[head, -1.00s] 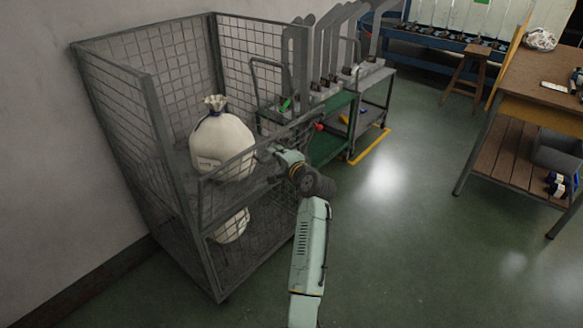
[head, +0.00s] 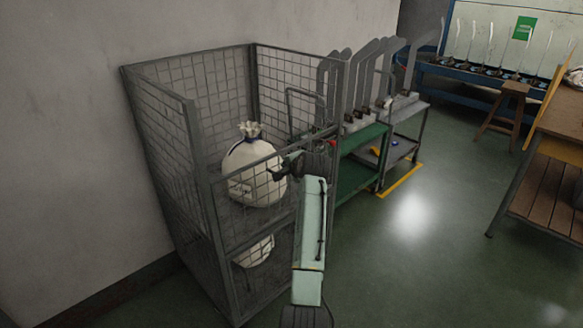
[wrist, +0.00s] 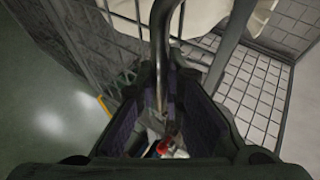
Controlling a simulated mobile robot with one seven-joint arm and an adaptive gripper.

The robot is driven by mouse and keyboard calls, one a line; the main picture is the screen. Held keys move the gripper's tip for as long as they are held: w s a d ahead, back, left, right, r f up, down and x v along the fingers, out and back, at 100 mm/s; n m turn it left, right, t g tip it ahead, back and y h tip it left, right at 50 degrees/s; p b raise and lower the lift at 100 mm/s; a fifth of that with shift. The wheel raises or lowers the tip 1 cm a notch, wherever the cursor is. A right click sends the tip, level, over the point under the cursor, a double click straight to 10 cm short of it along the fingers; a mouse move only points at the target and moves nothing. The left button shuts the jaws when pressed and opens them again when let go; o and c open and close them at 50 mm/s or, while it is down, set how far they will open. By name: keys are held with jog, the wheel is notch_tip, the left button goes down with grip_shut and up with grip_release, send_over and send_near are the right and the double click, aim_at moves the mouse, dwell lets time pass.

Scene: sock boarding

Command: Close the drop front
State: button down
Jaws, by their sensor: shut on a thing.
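The drop front (head: 232,174) is the mesh front panel of a grey wire cage (head: 207,215). It stands roughly upright across the upper compartment, and I cannot tell if it is flush with the posts. My gripper (head: 279,171) is at its top rail. In the wrist view my gripper (wrist: 163,105) is shut on a dark round bar (wrist: 160,55) that runs between the fingers. A tied white sack (head: 248,160) sits behind the drop front, and its pale cloth shows in the wrist view (wrist: 205,15).
A second white sack (head: 258,252) lies in the lower compartment. Green and grey carts (head: 362,142) with upright grey boards stand close on the cage's right. A wooden stool (head: 504,108) and a bench (head: 552,130) are farther right. The floor between is clear.

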jog(key=shift+w+a+r, duration=0.15)
jog(key=shift+a+r, duration=0.05)
jog(key=shift+r, duration=0.15)
jog(key=c, duration=2.2)
grip_release()
jog(key=o, duration=0.5)
jog(key=shift+w+a+f, duration=0.1)
jog(key=shift+f, duration=0.15)
jog(key=v, duration=1.2)
